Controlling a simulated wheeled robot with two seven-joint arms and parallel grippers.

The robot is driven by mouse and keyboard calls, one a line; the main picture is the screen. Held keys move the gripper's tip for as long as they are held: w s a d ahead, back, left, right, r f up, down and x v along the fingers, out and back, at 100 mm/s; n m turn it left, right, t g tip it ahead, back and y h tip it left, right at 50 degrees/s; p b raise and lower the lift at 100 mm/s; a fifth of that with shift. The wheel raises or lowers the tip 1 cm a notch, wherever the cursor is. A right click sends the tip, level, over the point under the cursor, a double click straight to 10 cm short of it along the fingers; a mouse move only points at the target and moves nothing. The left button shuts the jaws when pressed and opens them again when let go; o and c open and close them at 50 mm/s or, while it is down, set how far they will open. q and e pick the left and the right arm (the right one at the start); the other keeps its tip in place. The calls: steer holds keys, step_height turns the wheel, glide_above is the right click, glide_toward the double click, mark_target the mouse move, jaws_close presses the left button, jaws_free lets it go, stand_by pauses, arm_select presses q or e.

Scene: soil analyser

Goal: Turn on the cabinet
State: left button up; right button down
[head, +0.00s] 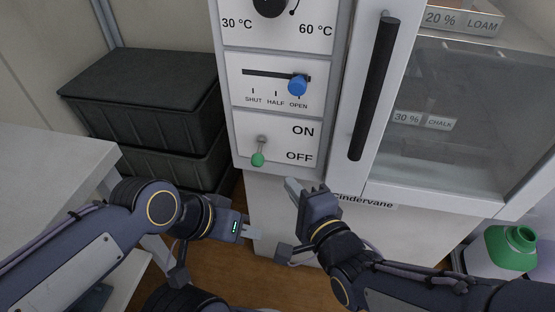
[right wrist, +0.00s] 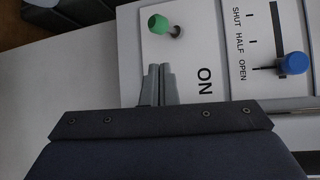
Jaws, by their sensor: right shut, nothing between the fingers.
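The cabinet (head: 334,160) has a white control panel. Its power switch is a toggle with a green tip (head: 258,159), tilted down toward the OFF label. The green tip also shows in the right wrist view (right wrist: 158,24), just beyond my right fingertips. My right gripper (head: 292,187) is shut and empty, below and to the right of the toggle, apart from it; its closed fingers show in the right wrist view (right wrist: 159,72). My left gripper (head: 252,232) is lower, in front of the cabinet base, touching nothing I can see; its finger gap is unclear.
Above the switch is a slider with a blue knob (head: 298,86) at OPEN. A long black door handle (head: 374,88) stands to the right, beside a glass door. Dark crates (head: 145,90) are stacked at left, near a light table (head: 45,175). A green-capped container (head: 511,248) stands lower right.

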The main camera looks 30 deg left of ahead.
mark_target(259, 155)
steer(key=b+x, duration=0.1)
steer(key=x, duration=0.9)
steer(key=shift+b, duration=0.35)
steer(key=shift+r, duration=0.1)
steer(key=shift+s+r+g+p, duration=0.1)
steer(key=shift+g+p, duration=0.2)
steer(key=shift+p, duration=0.1)
steer(key=shift+s+r+m+g+h+p, duration=0.1)
steer(key=shift+r+m+g+h+p, duration=0.25)
steer(key=shift+p, duration=0.3)
steer(key=shift+s+r+m+g+h+p, duration=0.1)
steer(key=shift+r+m+g+h+p, duration=0.6)
steer(key=shift+p, duration=1.1)
steer(key=shift+s+r+m+g+h+p, duration=0.1)
steer(key=shift+m+g+h+p, duration=0.3)
steer(key=shift+g+p, duration=1.05)
steer(key=shift+r+m+g+h+p, duration=0.45)
steer(key=shift+m+g+p, duration=0.15)
steer(key=shift+p, duration=1.5)
steer(key=shift+w+r+p, duration=0.1)
steer(key=shift+r+p, duration=0.05)
steer(key=shift+p, duration=0.35)
